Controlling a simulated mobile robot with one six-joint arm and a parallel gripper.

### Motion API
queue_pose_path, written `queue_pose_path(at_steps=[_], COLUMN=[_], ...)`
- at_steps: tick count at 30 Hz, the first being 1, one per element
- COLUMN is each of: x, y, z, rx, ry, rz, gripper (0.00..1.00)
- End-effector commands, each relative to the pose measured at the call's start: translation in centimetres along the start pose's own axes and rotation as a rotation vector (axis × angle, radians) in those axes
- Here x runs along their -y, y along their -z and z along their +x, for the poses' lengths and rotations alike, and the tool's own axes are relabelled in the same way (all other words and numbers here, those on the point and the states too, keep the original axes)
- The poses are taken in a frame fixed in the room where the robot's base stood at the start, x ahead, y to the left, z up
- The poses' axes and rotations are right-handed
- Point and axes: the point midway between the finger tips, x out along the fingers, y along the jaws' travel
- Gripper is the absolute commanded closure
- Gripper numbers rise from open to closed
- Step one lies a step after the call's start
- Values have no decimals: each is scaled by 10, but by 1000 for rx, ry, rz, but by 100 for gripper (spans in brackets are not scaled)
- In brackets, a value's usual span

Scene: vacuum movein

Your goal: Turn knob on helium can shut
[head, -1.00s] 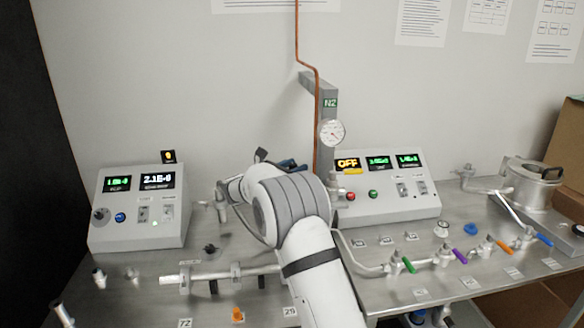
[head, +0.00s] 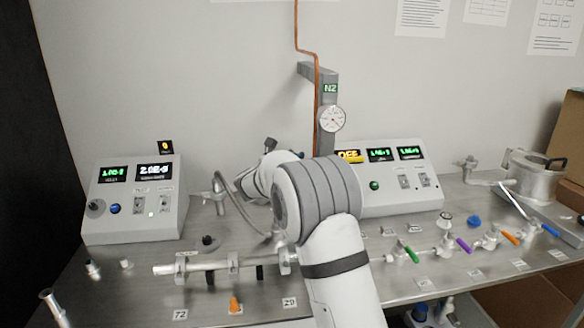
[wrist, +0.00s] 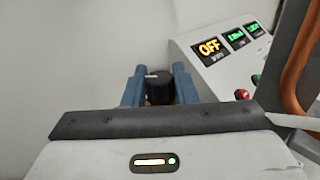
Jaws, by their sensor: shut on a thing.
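A black round knob (wrist: 159,88) with a white mark on its top shows in the wrist view. The two blue fingers of my gripper (wrist: 158,76) stand on either side of it and are shut on it. The lower part of the knob and whatever it sits on are hidden behind the dark edge of my gripper housing. I cannot make out the helium can's body in either view. In the head view my arm hides the fingers and the knob.
A control box (head: 400,196) with an orange display stands right of my arm; the wrist view reads OFF on it. A copper pipe (head: 318,90) and a gauge (head: 332,119) rise behind. Another control box (head: 135,205) stands left. Valves with coloured handles (head: 463,245) line the right bench.

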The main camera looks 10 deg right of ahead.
Motion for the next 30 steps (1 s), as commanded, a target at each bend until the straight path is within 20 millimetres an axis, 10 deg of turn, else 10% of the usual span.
queue_pose_path(at_steps=[17, 18, 30], x=[-1, -1, -1], y=[-2, -2, -1], z=[-1, -1, -1], rx=[3, 3, 1], ry=[-114, -114, -114], rz=[1, 1, 0], gripper=[98, 74, 54])
